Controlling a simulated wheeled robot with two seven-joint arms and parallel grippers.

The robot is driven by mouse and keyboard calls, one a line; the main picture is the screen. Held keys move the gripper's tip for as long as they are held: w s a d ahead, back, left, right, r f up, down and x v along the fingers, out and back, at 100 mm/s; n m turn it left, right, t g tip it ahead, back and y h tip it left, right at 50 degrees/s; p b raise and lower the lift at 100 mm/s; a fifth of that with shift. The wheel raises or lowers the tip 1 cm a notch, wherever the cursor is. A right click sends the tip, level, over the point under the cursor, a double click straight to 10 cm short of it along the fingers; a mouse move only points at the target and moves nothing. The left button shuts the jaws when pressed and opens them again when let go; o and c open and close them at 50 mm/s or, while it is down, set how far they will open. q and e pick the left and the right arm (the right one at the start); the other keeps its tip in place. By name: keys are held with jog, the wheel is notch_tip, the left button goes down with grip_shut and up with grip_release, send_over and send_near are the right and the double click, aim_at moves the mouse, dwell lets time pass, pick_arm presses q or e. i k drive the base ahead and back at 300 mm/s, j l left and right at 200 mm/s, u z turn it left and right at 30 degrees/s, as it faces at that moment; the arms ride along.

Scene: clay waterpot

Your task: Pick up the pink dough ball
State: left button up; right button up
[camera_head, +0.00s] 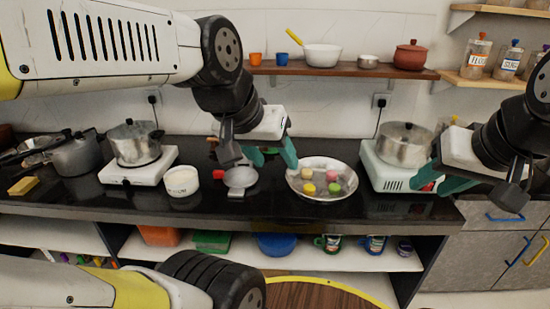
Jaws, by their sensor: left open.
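The pink dough ball (331,176) lies on a round metal plate (318,198) on the dark counter, beside a green ball (335,187) and two yellowish balls (308,188). My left gripper (272,157) is open and empty, with its teal fingers apart. It hangs above and to the left of the plate, apart from the pink ball. My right gripper (436,178) is in front of the right stove, to the right of the plate. Its teal fingers overlap the stove in the view, so its opening is unclear.
A small grey pan (240,177) and a white bowl (182,181) stand left of the plate. Pots stand on the left stove (138,169) and right stove (388,179). A wall shelf (345,71) with dishes runs above the counter.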

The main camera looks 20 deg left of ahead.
aim_at(332, 175)
jog(key=j+u, duration=0.15)
jog(key=u, duration=1.3)
jog(key=z, duration=0.95)
jog(key=i+z, duration=0.1)
jog(key=i, duration=0.6)
